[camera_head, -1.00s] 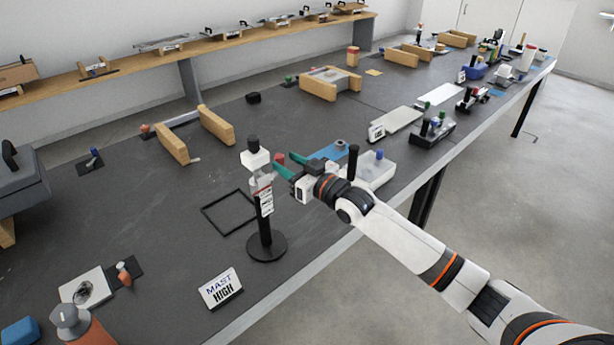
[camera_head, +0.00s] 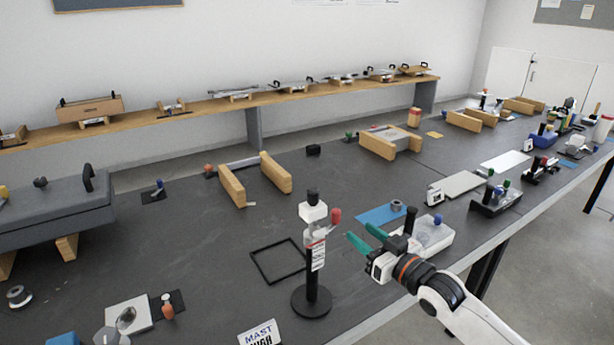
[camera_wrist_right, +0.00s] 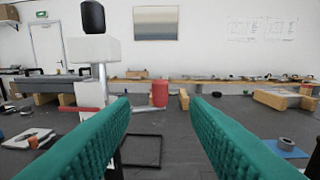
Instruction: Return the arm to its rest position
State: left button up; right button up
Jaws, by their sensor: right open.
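My right gripper (camera_head: 365,242) has green fingers and is open and empty. It hangs over the table's front part, just right of the mast and apart from it in the head view. The mast (camera_head: 312,265) stands upright on a round black base, with a white block and black cap on top and a red knob (camera_head: 334,215) on its right side. In the right wrist view the green fingers (camera_wrist_right: 160,125) are spread wide; the red knob (camera_wrist_right: 159,93) shows beyond the gap between them and the white block (camera_wrist_right: 93,48) at left. My left gripper is not in view.
A "MAST HIGH" sign (camera_head: 260,333) stands in front of the mast. A black square frame (camera_head: 279,262) lies behind it. A white tray (camera_head: 433,238) with a blue knob sits close behind my right gripper. Wooden blocks (camera_head: 232,186) stand farther back. Free floor lies beyond the table's edge.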

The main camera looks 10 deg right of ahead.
jog(key=s+a+f+g+h, duration=0.2)
jog(key=s+a+f+g, duration=0.1)
jog(key=s+f, duration=0.4)
jog(key=s+a+f+g+h, duration=0.1)
jog(key=s+a+f+g, duration=0.2)
jog(key=s+f, duration=0.5)
jog(key=s+d+f+m+g+h, duration=0.15)
jog(key=s+g, duration=0.25)
jog(key=s, duration=0.6)
jog(key=s+d+f+m+g+h, duration=0.1)
jog(key=s+f+g+h, duration=0.15)
jog(key=s, duration=0.75)
notch_tip(320, 180, down, 25)
jog(key=g, duration=0.2)
jog(key=s+d+f+g, duration=0.1)
jog(key=s+d+f, duration=0.2)
jog(key=s+f, duration=1.4)
jog(key=shift+f, duration=0.55)
